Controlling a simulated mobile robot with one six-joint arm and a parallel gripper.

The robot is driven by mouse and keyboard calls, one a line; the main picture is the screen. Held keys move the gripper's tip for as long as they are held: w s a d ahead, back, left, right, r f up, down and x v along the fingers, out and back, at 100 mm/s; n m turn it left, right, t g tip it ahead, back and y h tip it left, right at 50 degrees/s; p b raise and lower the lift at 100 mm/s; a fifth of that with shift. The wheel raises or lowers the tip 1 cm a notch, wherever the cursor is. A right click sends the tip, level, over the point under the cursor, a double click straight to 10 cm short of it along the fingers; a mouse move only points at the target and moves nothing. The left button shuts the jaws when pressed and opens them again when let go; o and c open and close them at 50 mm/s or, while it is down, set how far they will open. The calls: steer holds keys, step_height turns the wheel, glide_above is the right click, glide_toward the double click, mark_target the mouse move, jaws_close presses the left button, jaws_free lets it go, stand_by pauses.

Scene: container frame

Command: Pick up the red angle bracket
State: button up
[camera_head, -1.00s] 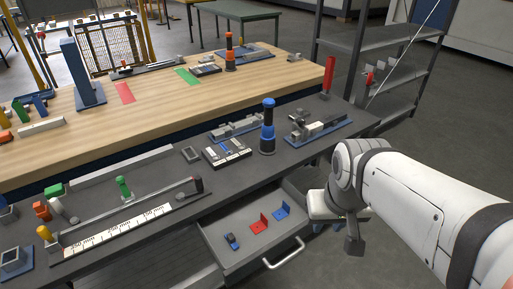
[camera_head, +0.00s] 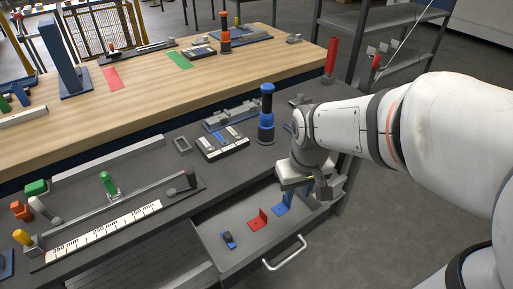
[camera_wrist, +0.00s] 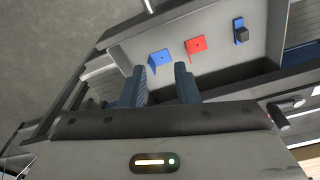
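The red angle bracket (camera_head: 258,219) lies in the open drawer (camera_head: 222,262), between a blue angle bracket (camera_head: 281,209) on its right and a small dark-and-blue part (camera_head: 228,239) on its left. In the wrist view the red angle bracket (camera_wrist: 195,46) lies beyond the fingertips, with the blue bracket (camera_wrist: 159,58) nearer to them. My gripper (camera_wrist: 160,76) is open and empty, its two dark blue fingers apart.
The drawer has raised walls and a front handle (camera_head: 285,254). The grey worktop above it holds a ruler (camera_head: 105,232), a blue-black cylinder (camera_head: 266,115) and a tray of parts (camera_head: 222,143). A red cylinder (camera_head: 331,56) stands at the wooden table's right end.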

mark_target(264, 213)
steer(key=w+a+f+n+b, duration=0.1)
steer(key=a+f, duration=0.1)
steer(key=f, duration=0.4)
steer(key=w+a+f+n+g+b, duration=0.1)
steer(key=w+a+f, duration=0.1)
steer(key=f, duration=0.4)
steer(key=w+a+f+n+b, duration=0.1)
steer(key=w+a+f, duration=0.1)
steer(key=f, duration=0.4)
steer(key=shift+w+a+n, duration=0.2)
steer(key=shift+a+n, duration=0.1)
steer(key=shift+a, duration=0.3)
jaws_close()
